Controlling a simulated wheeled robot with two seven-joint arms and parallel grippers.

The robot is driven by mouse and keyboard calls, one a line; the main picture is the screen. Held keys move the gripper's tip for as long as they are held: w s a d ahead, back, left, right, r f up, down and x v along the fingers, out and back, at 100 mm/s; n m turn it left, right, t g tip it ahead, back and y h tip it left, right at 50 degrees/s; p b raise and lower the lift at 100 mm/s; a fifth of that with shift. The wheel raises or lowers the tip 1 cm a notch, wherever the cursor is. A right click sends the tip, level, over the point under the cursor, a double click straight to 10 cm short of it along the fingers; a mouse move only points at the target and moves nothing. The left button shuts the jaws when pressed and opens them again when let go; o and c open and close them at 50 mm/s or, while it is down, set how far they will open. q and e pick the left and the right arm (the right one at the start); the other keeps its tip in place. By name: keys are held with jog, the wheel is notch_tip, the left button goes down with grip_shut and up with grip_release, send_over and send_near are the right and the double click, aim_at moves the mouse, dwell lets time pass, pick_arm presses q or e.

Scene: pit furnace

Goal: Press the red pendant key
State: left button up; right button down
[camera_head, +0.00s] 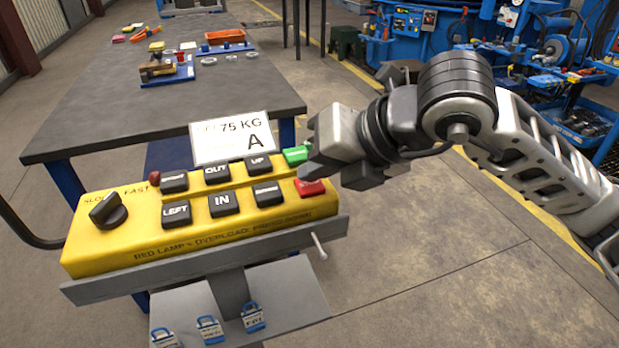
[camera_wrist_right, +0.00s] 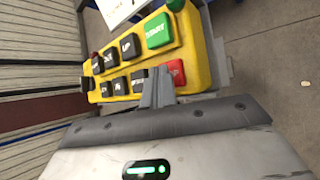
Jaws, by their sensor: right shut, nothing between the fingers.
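The yellow pendant (camera_head: 200,235) lies tilted on a grey stand, with two rows of black keys and a rotary knob (camera_head: 108,210) at its left end. The red key (camera_head: 309,187) is at the right end of the lower row, below the green key (camera_head: 296,155). My right gripper (camera_head: 306,172) is shut and empty, its tips just over the red key. In the right wrist view the shut fingers (camera_wrist_right: 157,90) stand beside the red key (camera_wrist_right: 176,72) and partly cover it. I cannot tell whether they touch it. My left gripper is not in view.
A card reading 75 KG A (camera_head: 232,138) stands behind the pendant. A small red lamp (camera_head: 154,177) is at its upper left. A grey table (camera_head: 110,110) with small parts is behind. Blue padlocks (camera_head: 210,328) hang below. Floor to the right is clear.

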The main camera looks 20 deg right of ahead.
aim_at(316, 187)
jog(key=shift+r, duration=0.1)
jog(key=shift+r+p, duration=0.45)
jog(key=shift+r, duration=0.25)
jog(key=shift+r, duration=0.1)
jog(key=shift+r+p, duration=1.7)
jog(key=shift+r, duration=0.8)
jog(key=shift+f, duration=0.1)
